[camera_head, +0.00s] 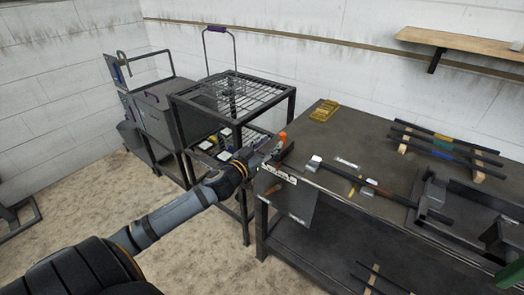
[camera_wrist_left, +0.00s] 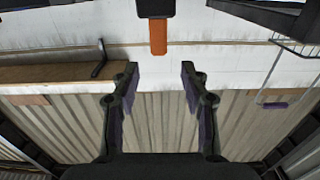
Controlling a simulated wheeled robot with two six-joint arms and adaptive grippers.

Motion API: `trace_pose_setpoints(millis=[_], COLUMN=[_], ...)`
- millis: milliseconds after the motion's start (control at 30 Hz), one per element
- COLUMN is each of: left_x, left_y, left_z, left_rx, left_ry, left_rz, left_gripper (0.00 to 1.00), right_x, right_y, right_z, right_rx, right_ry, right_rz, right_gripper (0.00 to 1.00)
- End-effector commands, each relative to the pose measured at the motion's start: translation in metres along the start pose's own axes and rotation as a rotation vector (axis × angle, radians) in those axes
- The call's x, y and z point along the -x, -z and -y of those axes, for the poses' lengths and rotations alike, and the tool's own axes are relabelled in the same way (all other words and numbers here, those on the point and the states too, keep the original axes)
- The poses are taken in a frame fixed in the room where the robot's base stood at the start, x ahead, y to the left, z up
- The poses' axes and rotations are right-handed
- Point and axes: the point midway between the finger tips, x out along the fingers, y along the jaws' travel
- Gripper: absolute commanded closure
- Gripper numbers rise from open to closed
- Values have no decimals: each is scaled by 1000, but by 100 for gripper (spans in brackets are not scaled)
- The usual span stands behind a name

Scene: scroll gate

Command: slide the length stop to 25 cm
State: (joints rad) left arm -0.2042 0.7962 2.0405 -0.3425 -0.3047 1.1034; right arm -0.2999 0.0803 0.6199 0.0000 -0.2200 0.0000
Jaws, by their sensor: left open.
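My left gripper (camera_head: 262,155) is over the near left corner of the dark workbench. In the left wrist view its fingers (camera_wrist_left: 160,70) are apart with nothing between them. An orange handle (camera_head: 283,137) stands just beyond the gripper; an orange piece (camera_wrist_left: 158,37) under a dark part also shows ahead of the fingers in the wrist view. A silver block (camera_head: 314,163) sits at the left end of a dark rod (camera_head: 385,193) on the bench. I cannot tell which part is the length stop, and no scale is readable. My right gripper is not in view.
The workbench (camera_head: 350,135) holds a yellow tray (camera_head: 324,110), a small light plate (camera_head: 347,163) and several dark bars on wooden supports (camera_head: 403,145). A dark metal frame (camera_head: 435,190) is at right. A wire-topped rack (camera_head: 235,92) stands left of the bench. A panel (camera_head: 288,196) hangs at its front.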

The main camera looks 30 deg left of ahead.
Motion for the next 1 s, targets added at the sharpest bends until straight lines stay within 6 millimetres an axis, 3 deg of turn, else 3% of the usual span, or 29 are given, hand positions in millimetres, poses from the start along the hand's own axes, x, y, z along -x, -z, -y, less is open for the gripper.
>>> trace_pose_setpoints(millis=[400,1000], left_x=[35,39], left_y=[-1,1], left_z=[1,-1], left_rx=[-7,5], left_ry=[2,-3], left_rz=[4,-5], left_gripper=[55,55], right_x=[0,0], right_y=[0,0], right_z=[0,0], right_rx=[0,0], right_ry=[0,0], right_rz=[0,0], right_gripper=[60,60])
